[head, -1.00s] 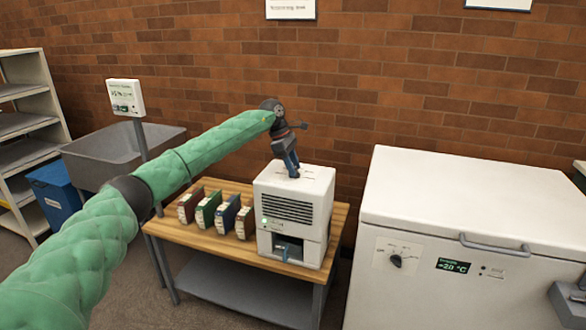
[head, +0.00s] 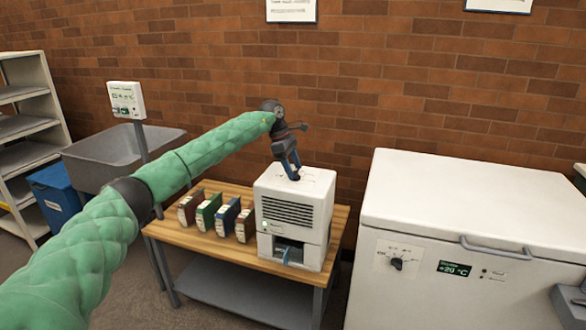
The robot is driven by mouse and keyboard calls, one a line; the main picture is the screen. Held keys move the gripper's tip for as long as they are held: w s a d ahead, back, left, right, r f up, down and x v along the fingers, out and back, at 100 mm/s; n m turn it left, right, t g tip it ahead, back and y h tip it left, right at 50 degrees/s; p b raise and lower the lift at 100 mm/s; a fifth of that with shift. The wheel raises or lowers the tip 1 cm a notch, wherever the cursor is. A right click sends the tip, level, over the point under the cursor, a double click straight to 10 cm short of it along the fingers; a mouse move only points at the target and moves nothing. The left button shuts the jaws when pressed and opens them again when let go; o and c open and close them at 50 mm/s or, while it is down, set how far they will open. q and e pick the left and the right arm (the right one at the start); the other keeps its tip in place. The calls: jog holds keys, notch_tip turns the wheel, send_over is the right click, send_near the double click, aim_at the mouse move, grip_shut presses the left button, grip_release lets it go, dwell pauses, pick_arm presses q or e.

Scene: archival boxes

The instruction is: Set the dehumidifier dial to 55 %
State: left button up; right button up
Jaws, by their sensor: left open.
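A white dehumidifier (head: 291,214) stands on a wooden-topped table (head: 215,243). It has a dark vent grille and a low front opening with a blue-grey part inside. My left gripper (head: 291,172) points down at its top panel from above, fingers apart. The fingertips are at or just above the top surface; I cannot tell whether they touch. Faint markings show on the top around the fingers. The dial itself cannot be made out; the fingers may hide it. My right gripper cannot be made out.
Several coloured archival boxes (head: 207,211) stand left of the dehumidifier. A white chest freezer (head: 470,205) with its own knob (head: 397,263) is at the right. A grey sink (head: 120,150), a display on a post (head: 126,100) and a shelf rack are at the left.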

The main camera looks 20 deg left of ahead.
pick_arm(q)
jog(key=v, duration=0.7)
jog(key=shift+r+b, duration=0.2)
jog(key=shift+b, duration=0.25)
pick_arm(e)
jog(key=shift+t, duration=0.3)
notch_tip(320, 180, down, 5)
jog(key=shift+a+f, duration=0.1)
pick_arm(q)
jog(key=shift+a, duration=0.1)
pick_arm(e)
jog(key=shift+r, duration=0.2)
